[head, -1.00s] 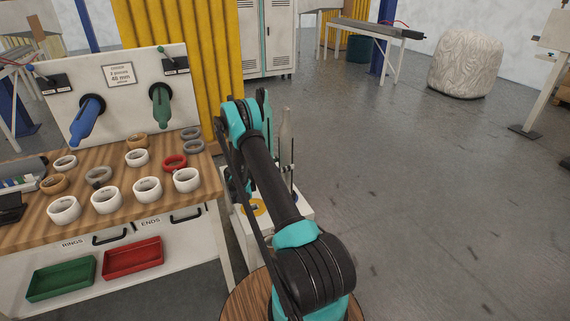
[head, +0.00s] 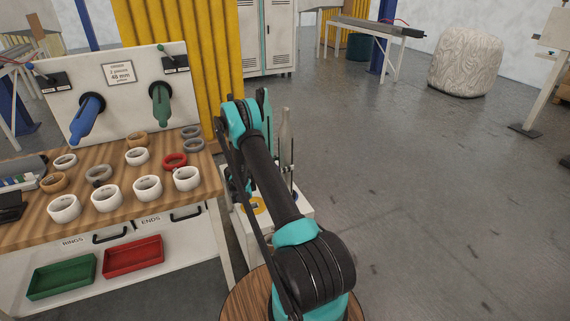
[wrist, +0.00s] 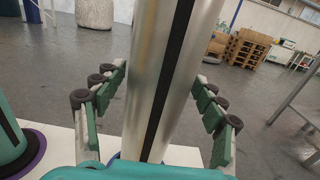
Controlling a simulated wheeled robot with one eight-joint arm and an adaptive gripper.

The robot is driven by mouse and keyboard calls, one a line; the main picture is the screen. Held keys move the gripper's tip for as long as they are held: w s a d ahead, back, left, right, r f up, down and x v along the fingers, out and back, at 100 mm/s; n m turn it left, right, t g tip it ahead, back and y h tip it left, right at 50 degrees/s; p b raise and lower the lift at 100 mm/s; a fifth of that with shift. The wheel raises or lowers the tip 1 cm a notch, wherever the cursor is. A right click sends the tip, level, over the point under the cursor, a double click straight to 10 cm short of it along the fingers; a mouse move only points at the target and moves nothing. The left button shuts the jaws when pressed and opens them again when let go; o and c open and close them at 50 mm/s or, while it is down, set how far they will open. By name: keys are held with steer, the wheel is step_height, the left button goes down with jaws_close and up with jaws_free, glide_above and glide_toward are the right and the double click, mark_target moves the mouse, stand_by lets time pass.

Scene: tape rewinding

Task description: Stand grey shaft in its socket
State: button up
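The grey shaft (wrist: 151,95), a metallic cylinder with a black stripe, stands between the fingers of my gripper (wrist: 160,108) in the wrist view. The fingers are open, with a gap on both sides of the shaft. Its upper part (head: 284,130) shows behind my arm in the head view, roughly upright. The shaft's foot is hidden by my gripper's teal body, so I cannot tell whether it is seated in a socket. A green shaft stands beside it, with its base (wrist: 8,145) inside a purple ring (wrist: 35,150).
The white stand (head: 304,221) under the shafts is partly hidden by my arm. At left a wooden bench (head: 128,204) holds several rings, with a blue spindle (head: 86,121) and green spindle (head: 160,104) on its panel. Open floor lies at right.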

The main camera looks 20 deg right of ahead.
mark_target(285, 144)
steer(key=shift+o, duration=0.5)
steer(key=shift+f, duration=0.1)
step_height(285, 144, up, 10)
steer(key=shift+r, duration=0.1)
stand_by(0.4)
